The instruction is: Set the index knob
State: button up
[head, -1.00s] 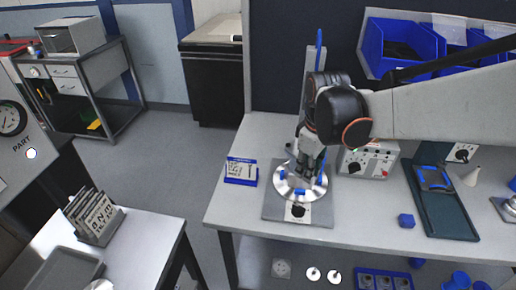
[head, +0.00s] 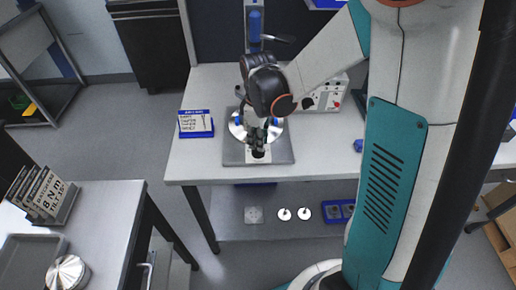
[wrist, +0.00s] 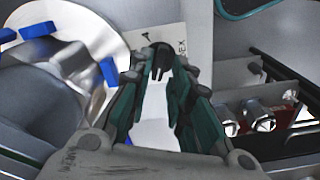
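The index knob (head: 258,152) is a small black knob at the front of the grey fixture plate (head: 283,155), in front of the round metal disc (head: 236,130) with blue pads. In the wrist view the dark knob (wrist: 160,60) shows beside a pale label whose visible letters read "EX", with a black mark above it. My gripper (head: 260,142) points down over the front of the plate. In the wrist view its green-and-dark fingers (wrist: 161,76) are apart, with the knob between or just beyond the fingertips. I cannot tell whether they touch it.
A blue-framed card (head: 196,124) stands left of the plate on the bench. A grey control box (head: 325,96) stands behind right. A side table (head: 110,205) at left holds a rack of lettered plates (head: 45,195), a tray and a metal disc (head: 67,273). The bench's front left is clear.

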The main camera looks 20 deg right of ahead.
jog(key=shift+f+b, duration=0.35)
jog(key=shift+f, duration=1.15)
grip_shut()
